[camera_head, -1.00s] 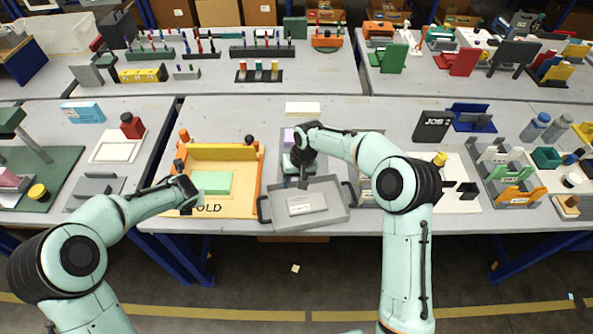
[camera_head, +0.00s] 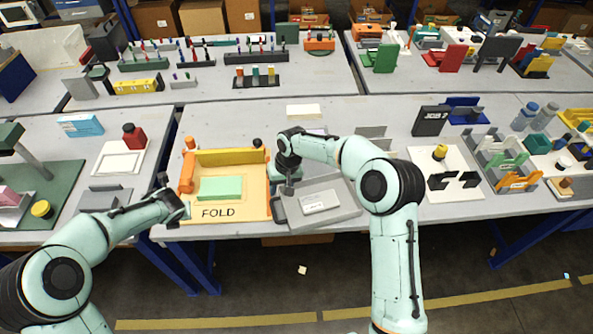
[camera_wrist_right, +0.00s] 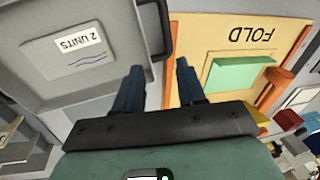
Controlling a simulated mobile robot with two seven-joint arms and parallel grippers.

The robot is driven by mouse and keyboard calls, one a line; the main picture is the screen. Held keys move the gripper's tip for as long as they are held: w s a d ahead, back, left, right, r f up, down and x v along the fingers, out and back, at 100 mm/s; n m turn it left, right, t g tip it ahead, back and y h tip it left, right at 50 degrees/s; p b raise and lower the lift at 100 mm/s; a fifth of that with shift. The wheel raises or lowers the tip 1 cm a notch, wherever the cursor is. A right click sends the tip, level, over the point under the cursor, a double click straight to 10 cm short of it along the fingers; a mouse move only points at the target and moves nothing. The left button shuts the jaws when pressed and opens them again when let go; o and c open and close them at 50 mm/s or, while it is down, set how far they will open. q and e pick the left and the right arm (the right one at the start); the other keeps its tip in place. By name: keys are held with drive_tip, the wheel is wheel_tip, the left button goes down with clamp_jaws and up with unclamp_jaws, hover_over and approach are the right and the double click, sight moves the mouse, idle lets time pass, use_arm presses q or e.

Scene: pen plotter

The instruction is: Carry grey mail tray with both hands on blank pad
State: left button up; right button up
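The grey mail tray (camera_head: 345,217) lies flat on the table, right of the orange-edged FOLD board. It holds a white label card (camera_head: 320,202). Its dark left handle (camera_head: 280,209) is close to my right gripper (camera_head: 289,188). In the right wrist view the right gripper (camera_wrist_right: 156,78) has its fingers spread and empty. The tray handle (camera_wrist_right: 154,30) shows beyond the gap between them. My left gripper (camera_head: 175,204) is at the left edge of the FOLD board, away from the tray; its fingers are too small to judge. No pad is clearly recognisable as the blank one.
The FOLD board (camera_head: 245,210) carries a green block (camera_head: 219,188). A white plate with black pieces (camera_head: 467,193) and an organiser (camera_head: 498,158) stand right of the tray. A cream block (camera_head: 304,111) lies behind. The table's front edge is close to the tray.

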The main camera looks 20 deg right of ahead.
use_arm(q)
drive_tip(key=shift+a, duration=0.45)
use_arm(e)
wheel_tip(320, 180, up, 12)
drive_tip(key=d, duration=0.1)
drive_tip(key=shift+s+d, duration=0.3)
drive_tip(key=shift+s, duration=0.1)
drive_tip(key=shift+f, duration=0.15)
